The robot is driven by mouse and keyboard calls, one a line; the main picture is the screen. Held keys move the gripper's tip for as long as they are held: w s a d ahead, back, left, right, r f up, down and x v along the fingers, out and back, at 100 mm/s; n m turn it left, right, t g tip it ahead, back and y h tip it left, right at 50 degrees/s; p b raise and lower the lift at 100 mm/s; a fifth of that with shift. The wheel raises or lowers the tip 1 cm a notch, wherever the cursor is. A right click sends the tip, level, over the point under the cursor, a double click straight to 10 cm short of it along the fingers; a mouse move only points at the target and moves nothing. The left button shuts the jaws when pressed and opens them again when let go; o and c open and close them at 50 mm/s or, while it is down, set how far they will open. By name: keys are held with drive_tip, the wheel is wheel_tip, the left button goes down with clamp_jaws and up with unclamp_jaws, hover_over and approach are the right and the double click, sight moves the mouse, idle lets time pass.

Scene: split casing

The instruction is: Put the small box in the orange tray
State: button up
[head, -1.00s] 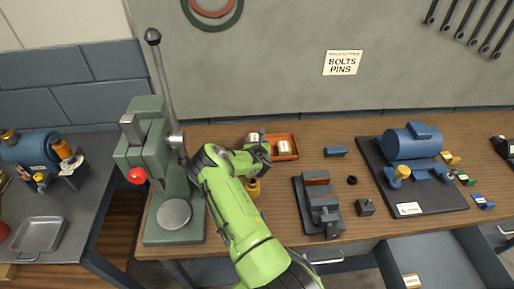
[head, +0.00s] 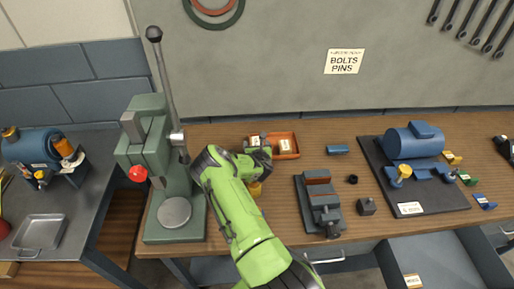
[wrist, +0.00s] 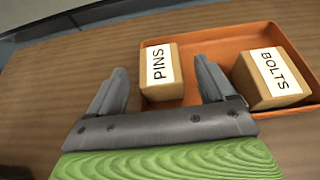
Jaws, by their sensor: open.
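The orange tray (head: 297,138) lies on the wooden bench near the wall. It also shows in the wrist view (wrist: 215,48). A small box labelled PINS (wrist: 161,75) stands at the left end of the tray, upright and seemingly inside its rim. A larger box labelled BOLTS (wrist: 272,78) stands at the tray's right side; it shows in the head view too (head: 285,146). My gripper (wrist: 162,74) is open, its two fingers apart with the PINS box seen between and just beyond their tips. I cannot tell whether either finger touches it. In the head view my gripper (head: 263,154) partly hides the tray's left half.
A green press (head: 150,165) with a tall lever stands left of my arm. A grey vise (head: 319,200), a small dark block (head: 366,206) and a blue piece (head: 337,149) lie to the right. A blue motor on a dark plate (head: 412,142) is farther right.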

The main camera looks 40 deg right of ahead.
drive_tip(key=v, duration=0.6)
drive_tip(key=shift+s+a+r, duration=0.15)
drive_tip(key=shift+a+r, duration=0.05)
drive_tip(key=shift+r, duration=0.1)
drive_tip(key=s+a+r+m+g+y, duration=0.2)
drive_tip(key=a+r+m+y, duration=0.1)
drive_tip(key=a+r+m, duration=0.75)
drive_tip(key=s+a+r+m+g+y, duration=0.1)
drive_tip(key=s+a+r+m+y, duration=0.1)
drive_tip(key=a+r+m, duration=0.9)
drive_tip(key=s+a+r+m+y, duration=0.1)
drive_tip(key=s+a+r+m, duration=0.1)
drive_tip(key=s, duration=0.5)
drive_tip(key=s+a+r+m+g+y, duration=0.1)
drive_tip(key=s+a+r+m, duration=0.1)
drive_tip(key=s+a+r, duration=0.2)
drive_tip(key=s+a+r+m+y, duration=0.1)
drive_tip(key=s+a+r+m, duration=0.1)
drive_tip(key=s+a, duration=0.5)
drive_tip(key=s+r, duration=0.1)
drive_tip(key=s, duration=0.3)
drive_tip(key=shift+s+a+g+y, duration=0.2)
drive_tip(key=shift+a+g+y, duration=0.15)
drive_tip(key=shift+g+y, duration=0.05)
